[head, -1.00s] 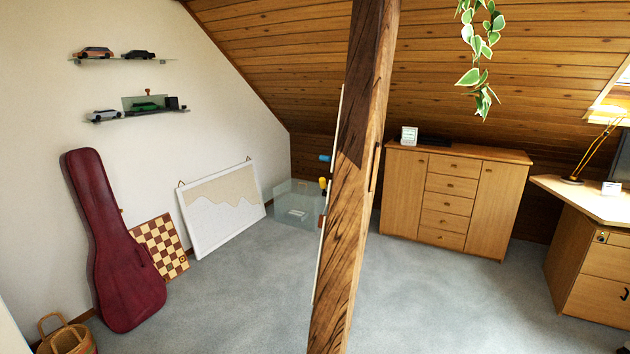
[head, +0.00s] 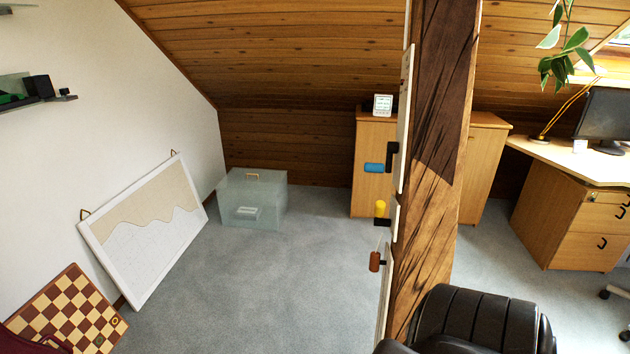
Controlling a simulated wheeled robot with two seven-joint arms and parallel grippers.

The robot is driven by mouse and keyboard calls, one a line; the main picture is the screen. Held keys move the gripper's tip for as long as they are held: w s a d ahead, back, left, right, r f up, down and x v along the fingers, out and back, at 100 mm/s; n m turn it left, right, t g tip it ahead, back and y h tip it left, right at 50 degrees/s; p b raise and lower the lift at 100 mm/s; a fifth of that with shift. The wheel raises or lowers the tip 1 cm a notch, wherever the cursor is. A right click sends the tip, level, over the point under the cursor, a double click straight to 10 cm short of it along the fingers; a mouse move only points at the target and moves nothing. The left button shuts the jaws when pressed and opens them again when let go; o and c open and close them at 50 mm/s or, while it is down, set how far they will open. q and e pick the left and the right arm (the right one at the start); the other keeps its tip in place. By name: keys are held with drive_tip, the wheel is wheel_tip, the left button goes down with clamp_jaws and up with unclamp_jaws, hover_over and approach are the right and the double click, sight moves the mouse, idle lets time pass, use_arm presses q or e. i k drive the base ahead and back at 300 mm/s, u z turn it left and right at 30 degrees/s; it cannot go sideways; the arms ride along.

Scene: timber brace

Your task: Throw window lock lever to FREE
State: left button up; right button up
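A timber post (head: 436,170) stands upright right of centre in the head view. Narrow pale panels on its left side carry several levers, seen nearly edge-on. A blue handle (head: 374,168) is topmost and points left from a black bracket. A yellow handle (head: 380,208) sits below it, pointing up from a dark mount. A reddish-brown handle (head: 375,261) is lowest. I cannot read any labels, so I cannot tell which is the window lock lever or where FREE lies. Neither gripper is in view.
Carpet is clear left of the post. A translucent box (head: 252,200) stands at the back wall. A framed board (head: 150,230) and a chessboard (head: 66,312) lean at left. A black padded object (head: 480,320) is at the post's foot. A cabinet (head: 487,165) and desk (head: 575,220) stand behind.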

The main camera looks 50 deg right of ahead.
sight(380, 206)
drive_tip(key=i, duration=0.9)
drive_tip(key=z, duration=2.05)
